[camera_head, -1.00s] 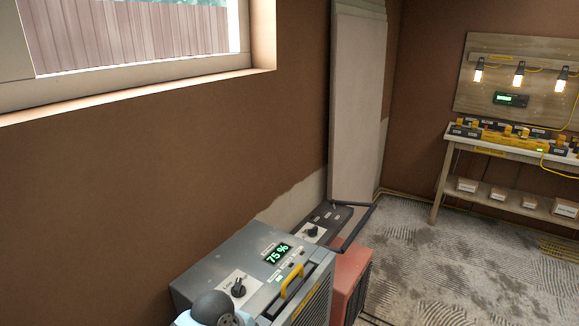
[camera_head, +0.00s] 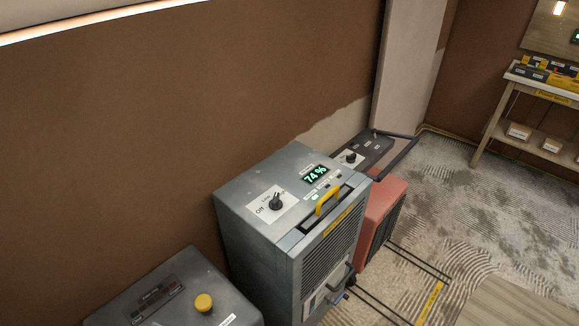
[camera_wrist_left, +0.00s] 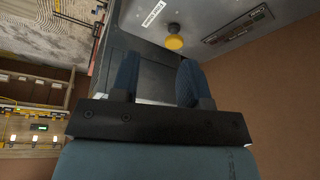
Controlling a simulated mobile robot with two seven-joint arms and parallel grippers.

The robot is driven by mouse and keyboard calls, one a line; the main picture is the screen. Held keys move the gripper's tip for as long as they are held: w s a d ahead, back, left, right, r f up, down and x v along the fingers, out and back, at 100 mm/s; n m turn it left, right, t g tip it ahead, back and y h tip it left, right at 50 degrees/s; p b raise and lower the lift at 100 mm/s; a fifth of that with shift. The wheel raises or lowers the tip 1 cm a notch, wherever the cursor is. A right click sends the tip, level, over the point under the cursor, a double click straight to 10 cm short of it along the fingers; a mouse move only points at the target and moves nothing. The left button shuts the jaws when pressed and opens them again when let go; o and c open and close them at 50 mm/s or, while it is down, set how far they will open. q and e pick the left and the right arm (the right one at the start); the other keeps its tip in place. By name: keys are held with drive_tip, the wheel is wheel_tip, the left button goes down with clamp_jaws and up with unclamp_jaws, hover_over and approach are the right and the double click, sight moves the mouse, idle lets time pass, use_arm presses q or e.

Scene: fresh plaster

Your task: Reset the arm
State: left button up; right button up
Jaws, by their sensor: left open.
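My left gripper (camera_wrist_left: 157,80) shows in the left wrist view, its two dark blue fingers apart with nothing held between them. Beyond the fingertips is the grey box with a yellow round button (camera_wrist_left: 174,42) and a dark label panel (camera_wrist_left: 238,25). In the head view that box (camera_head: 172,290) stands at the bottom left, with its yellow button (camera_head: 204,302) on top. Neither gripper shows in the head view, and my right gripper is in no view.
A grey machine (camera_head: 262,228) with a dial, a yellow handle and a green 74 % display stands right of the box. A red unit (camera_head: 383,215) sits behind it. A wooden workbench (camera_head: 540,85) is at the far right. Patterned floor (camera_head: 480,230) between is open.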

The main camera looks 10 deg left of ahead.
use_arm(q)
drive_tip(key=w+d+f+m+t+h+p, duration=0.1)
drive_tip(key=w+d+f+t+h+p, duration=0.1)
drive_tip(key=w+d+f+t+p, duration=0.3)
drive_tip(key=shift+w+d+f+t+h, duration=0.2)
drive_tip(key=shift+d+f+t+h, duration=0.3)
drive_tip(key=shift+f+t, duration=0.55)
